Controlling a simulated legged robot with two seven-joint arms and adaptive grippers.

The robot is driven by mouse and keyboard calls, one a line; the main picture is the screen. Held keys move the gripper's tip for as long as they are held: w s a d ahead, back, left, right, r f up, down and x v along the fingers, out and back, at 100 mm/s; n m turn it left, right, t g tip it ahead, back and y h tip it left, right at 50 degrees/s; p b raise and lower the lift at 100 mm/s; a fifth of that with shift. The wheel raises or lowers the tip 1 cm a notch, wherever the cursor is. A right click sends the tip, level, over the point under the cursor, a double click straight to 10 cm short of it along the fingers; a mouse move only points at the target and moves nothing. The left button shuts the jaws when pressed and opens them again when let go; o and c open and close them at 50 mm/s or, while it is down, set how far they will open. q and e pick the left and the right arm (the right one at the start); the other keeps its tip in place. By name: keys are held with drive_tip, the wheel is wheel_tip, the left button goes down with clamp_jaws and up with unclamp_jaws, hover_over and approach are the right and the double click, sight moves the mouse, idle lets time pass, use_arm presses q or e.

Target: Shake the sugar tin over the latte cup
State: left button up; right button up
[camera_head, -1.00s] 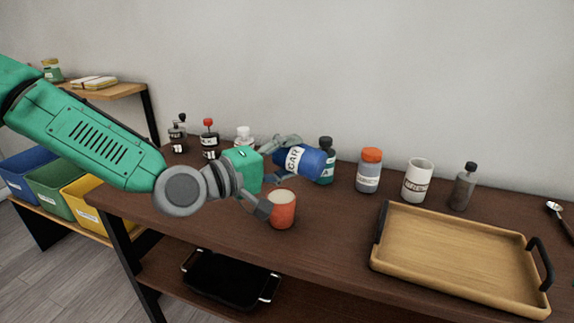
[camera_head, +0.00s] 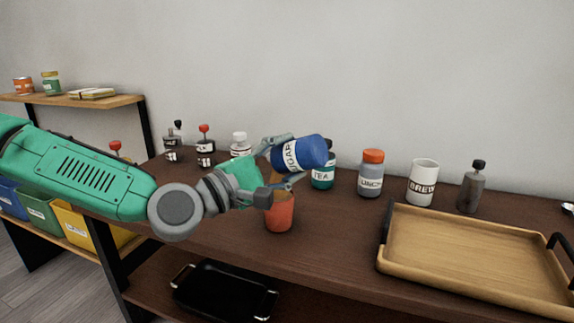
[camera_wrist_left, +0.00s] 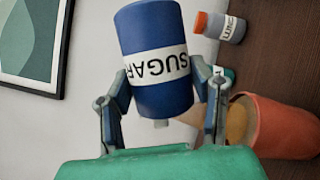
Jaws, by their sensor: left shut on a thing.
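The blue sugar tin (camera_head: 306,153) has a white label reading SUGAR. My left gripper (camera_head: 278,160) is shut on it and holds it tilted above the orange-red latte cup (camera_head: 279,212). The cup stands upright on the dark wooden counter, its rim partly hidden by the gripper in the head view. In the left wrist view the sugar tin (camera_wrist_left: 155,55) sits between both fingers (camera_wrist_left: 160,100), and the cup (camera_wrist_left: 280,128) shows to the right with a tan content inside. My right gripper is not in view.
A teal tea jar (camera_head: 323,173), an orange-lidded jar (camera_head: 371,173), a white mug (camera_head: 422,182) and a grey bottle (camera_head: 472,187) stand behind and right. A wooden tray (camera_head: 389,262) lies at the right. Several bottles stand at the left back.

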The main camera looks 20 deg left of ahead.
sight(287, 144)
use_arm(q)
wheel_tip(287, 144, up, 4)
drive_tip(key=m+g+p, duration=0.1)
drive_tip(key=m+p, duration=0.2)
drive_tip(key=p, duration=0.2)
drive_tip(key=m+g+y+p, duration=0.1)
drive_tip(key=m+p, duration=0.2)
drive_tip(key=p, duration=0.3)
drive_tip(key=shift+a+m, duration=0.1)
drive_tip(key=shift+m, duration=0.3)
drive_tip(key=shift+m+g+p, duration=0.3)
drive_tip(key=shift+p, duration=0.3)
drive_tip(key=shift+s+y, duration=0.1)
drive_tip(key=shift+y, duration=0.2)
drive_tip(key=shift+f, duration=0.2)
